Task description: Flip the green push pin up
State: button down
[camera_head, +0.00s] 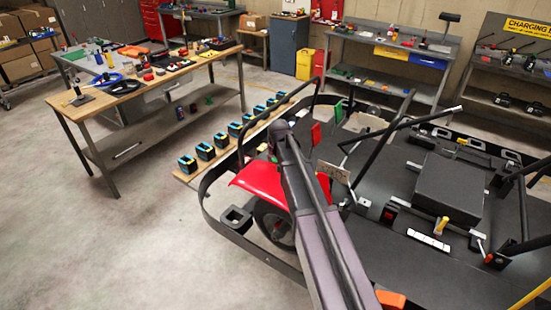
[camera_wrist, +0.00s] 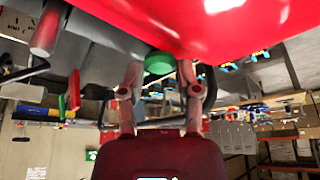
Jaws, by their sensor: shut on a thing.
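The green push pin (camera_wrist: 158,63) shows in the wrist view as a round green piece at the edge of the kart's red bodywork. My gripper (camera_wrist: 160,72) has a finger on each side of it and is shut on it. The pin's lower part and how it sits are hard to make out. In the head view, the red bodywork (camera_head: 262,184) is over the kart's front wheel. My arm reaches across the kart there, and the pin and fingertips are not clearly visible.
A black tube hoop and a green panel (camera_head: 338,111) and red panel (camera_head: 316,134) stand close to my arm. A board with a row of black and blue blocks (camera_head: 205,151) lies beyond the kart. A wooden workbench (camera_head: 90,106) stands at left. Open floor lies front left.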

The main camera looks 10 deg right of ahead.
jog(key=shift+r+p, duration=0.7)
jog(key=shift+r, duration=0.1)
jog(key=shift+w, duration=0.1)
jog(key=shift+c, duration=1.5)
grip_release()
jog(key=shift+f, duration=0.15)
